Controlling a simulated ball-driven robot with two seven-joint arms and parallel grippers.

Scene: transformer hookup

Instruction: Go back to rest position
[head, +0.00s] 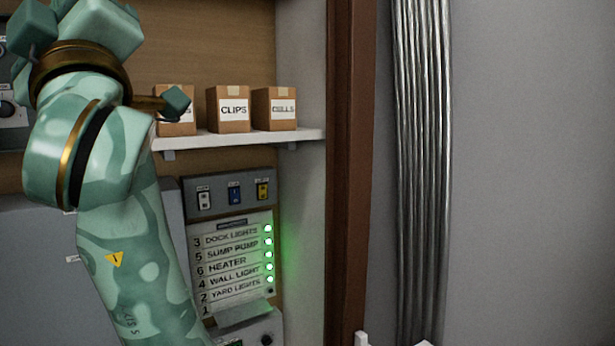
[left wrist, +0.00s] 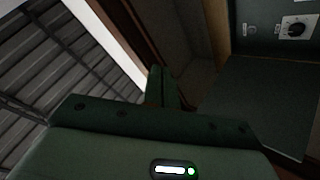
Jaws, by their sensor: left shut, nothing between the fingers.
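In the head view my left arm (head: 120,230) rises from the bottom and bends at the upper left, in front of the shelf and panel. My left gripper (left wrist: 162,88) shows in the left wrist view with its fingers together and nothing between them. Its body fills the bottom of that view, with a lit white and green indicator. In the head view I cannot clearly make out its fingertips. My right gripper is in neither view.
A shelf (head: 235,139) holds cardboard boxes, including CLIPS (head: 234,110). Below are a three-switch panel (head: 219,208) and a label board (head: 232,254) with several green lights and a dark bottom one. Metal conduits (head: 422,170) run down the right wall. A dial (left wrist: 294,27) shows in the left wrist view.

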